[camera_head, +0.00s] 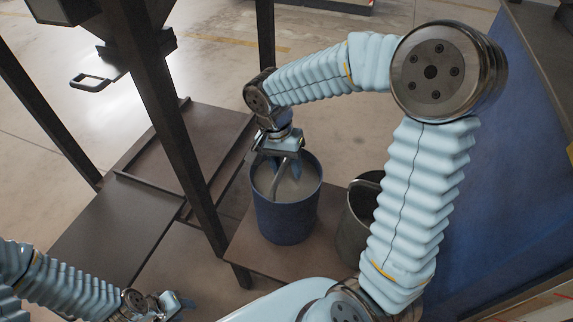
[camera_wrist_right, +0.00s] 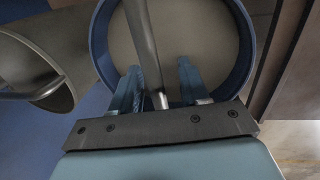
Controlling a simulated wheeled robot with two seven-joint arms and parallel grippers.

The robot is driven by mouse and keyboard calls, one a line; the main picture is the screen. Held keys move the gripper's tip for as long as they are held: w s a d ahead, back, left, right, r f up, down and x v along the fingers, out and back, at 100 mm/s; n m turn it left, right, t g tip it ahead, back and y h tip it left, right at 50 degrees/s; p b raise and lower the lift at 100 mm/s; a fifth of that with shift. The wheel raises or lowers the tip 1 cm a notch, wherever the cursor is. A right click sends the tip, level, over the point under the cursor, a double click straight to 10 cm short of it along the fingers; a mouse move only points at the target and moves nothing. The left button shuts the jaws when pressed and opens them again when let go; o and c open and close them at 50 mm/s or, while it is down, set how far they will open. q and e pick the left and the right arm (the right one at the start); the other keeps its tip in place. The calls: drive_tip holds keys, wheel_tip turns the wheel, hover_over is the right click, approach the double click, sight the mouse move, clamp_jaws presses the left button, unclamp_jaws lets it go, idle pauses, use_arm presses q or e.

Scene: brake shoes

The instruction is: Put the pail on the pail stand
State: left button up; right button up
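The blue pail (camera_head: 287,213) stands upright on a low brown platform (camera_head: 321,240), with pale contents or a pale inside. Its grey bar handle (camera_wrist_right: 143,35) rises over the opening. My right gripper (camera_head: 279,165) is above the pail's mouth, pointing down. In the right wrist view its two blue fingers (camera_wrist_right: 160,85) are apart, with the handle between them and a gap visible on the right side. My left gripper (camera_head: 172,303) is low at the left, away from the pail; its finger opening is unclear. I cannot tell for certain which surface is the pail stand.
A grey metal bucket (camera_head: 352,230) stands right of the pail, partly behind my right arm; it also shows in the right wrist view (camera_wrist_right: 62,97). A dark frame post (camera_head: 172,120) rises left of the pail. Brown panels with raised edges (camera_head: 120,205) lie beyond it.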

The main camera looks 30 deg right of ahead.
drive_tip(key=shift+r, duration=0.1)
wheel_tip(320, 180, up, 12)
drive_tip(key=w+a+p, duration=0.1)
drive_tip(key=p, duration=0.1)
drive_tip(key=shift+w+a, duration=0.2)
drive_tip(key=shift+w, duration=0.15)
